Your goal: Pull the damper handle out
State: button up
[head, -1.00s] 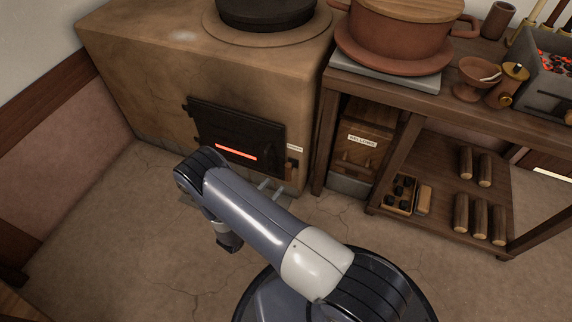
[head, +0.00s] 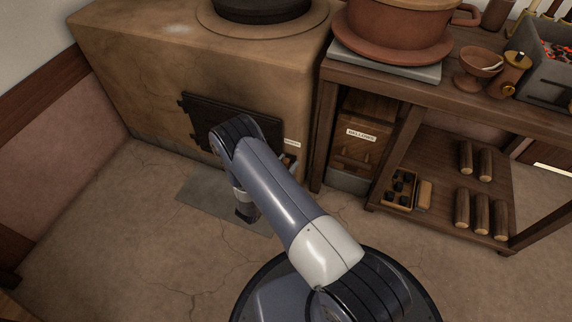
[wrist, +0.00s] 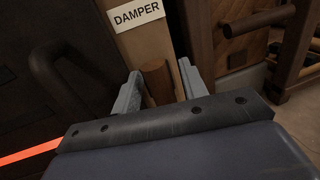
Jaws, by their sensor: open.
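The damper handle (wrist: 157,82) is a wooden peg on the stove front, under a white DAMPER label (wrist: 137,14). In the head view the handle (head: 289,160) shows only in part beside my arm, below its small label (head: 292,143). My gripper (wrist: 159,70) is open in the wrist view, with one grey finger on each side of the peg. I cannot tell whether either finger touches it. In the head view my arm hides the fingers. The clay stove (head: 150,60) has a dark firebox door (head: 215,108), partly covered by my arm.
A glowing red slit (wrist: 30,154) lies left of my gripper in the wrist view. A wooden workbench (head: 440,95) stands close on the right, with a bellows box (head: 360,150) beneath it. A grey floor plate (head: 205,200) lies before the stove. Floor at left is clear.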

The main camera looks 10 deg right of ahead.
grip_shut()
jog(key=shift+s, duration=0.1)
dwell(0.3)
